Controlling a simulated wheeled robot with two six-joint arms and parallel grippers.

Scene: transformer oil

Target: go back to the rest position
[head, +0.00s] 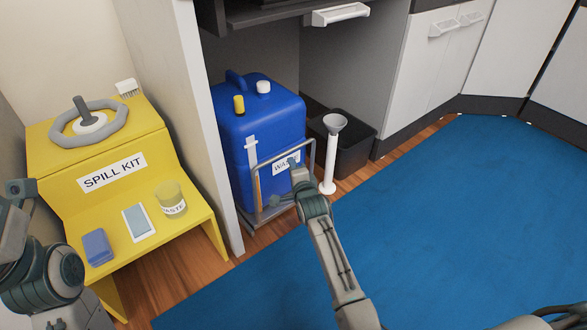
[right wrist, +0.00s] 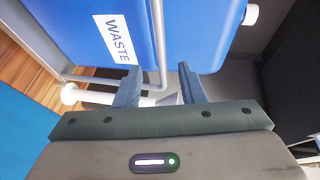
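My right arm reaches forward to the wheeled trolley (head: 312,160) that carries a blue waste can (head: 258,115). My right gripper (head: 294,163) is at the trolley's handle frame, in front of the can's WASTE label. In the right wrist view its two fingers (right wrist: 158,85) stand apart with a gap between them. The handle bar (right wrist: 158,40) shows in line with that gap; I cannot tell whether the fingers touch it. My left arm (head: 45,265) is folded at the left edge, and its fingers cannot be made out.
The blue mat (head: 440,230) is clear.

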